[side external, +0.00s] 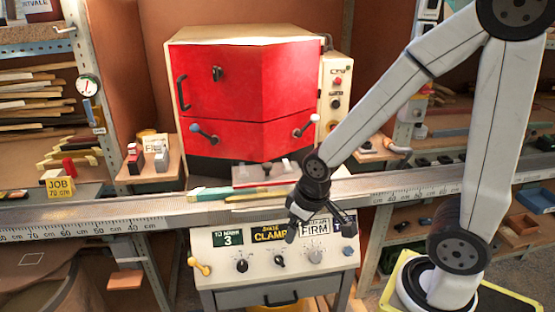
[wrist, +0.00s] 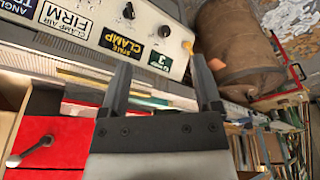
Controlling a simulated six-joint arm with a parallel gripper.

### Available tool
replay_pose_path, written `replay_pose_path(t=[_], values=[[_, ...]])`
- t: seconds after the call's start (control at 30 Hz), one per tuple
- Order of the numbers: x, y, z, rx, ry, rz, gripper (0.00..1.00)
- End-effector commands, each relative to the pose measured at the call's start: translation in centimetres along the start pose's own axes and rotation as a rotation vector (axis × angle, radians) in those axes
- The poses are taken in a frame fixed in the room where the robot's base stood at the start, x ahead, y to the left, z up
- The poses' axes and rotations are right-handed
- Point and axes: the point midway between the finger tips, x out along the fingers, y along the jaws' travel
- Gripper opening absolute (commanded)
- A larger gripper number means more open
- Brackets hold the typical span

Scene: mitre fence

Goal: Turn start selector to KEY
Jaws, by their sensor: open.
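The control panel (side external: 262,284) on the front of the bench carries several knobs under printed signs. No sign that I can read says KEY, and the start selector cannot be singled out for certain. A sign reading CLAMP (side external: 270,234), its small top line blurred, stands above a dark knob (side external: 280,262). In the wrist view this sign (wrist: 122,46) and knob (wrist: 128,11) lie beyond my fingers. My gripper (side external: 318,226) is open and empty above the panel's right part, partly hiding the signs there. Its two fingers (wrist: 160,70) stand apart in the wrist view, with no knob between them.
Other knobs stand left (side external: 242,265) and right (side external: 316,256) of it, with a yellow lever (side external: 203,268) at the panel's left end. A long ruled fence (side external: 120,217) runs behind the panel. A red-fronted machine (side external: 250,85) with handles rises behind that.

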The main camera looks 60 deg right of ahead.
Motion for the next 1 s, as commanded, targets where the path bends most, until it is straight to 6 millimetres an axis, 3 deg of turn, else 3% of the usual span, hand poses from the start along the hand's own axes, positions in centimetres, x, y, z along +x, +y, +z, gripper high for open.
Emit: replay_pose_path(t=[0.23, 0.33, 0.67, 1.0], values=[[0.0, 0.0, 0.0, 0.0, 0.0, 0.0, 0.82], [0.0, 0.0, -0.1, 0.0, 0.001, 0.0, 0.51], [2.1, -0.6, -2.2, 0.008, 0.065, -0.011, 0.51], [7.5, -1.6, -6.9, 0.04, 0.239, -0.015, 0.51]])
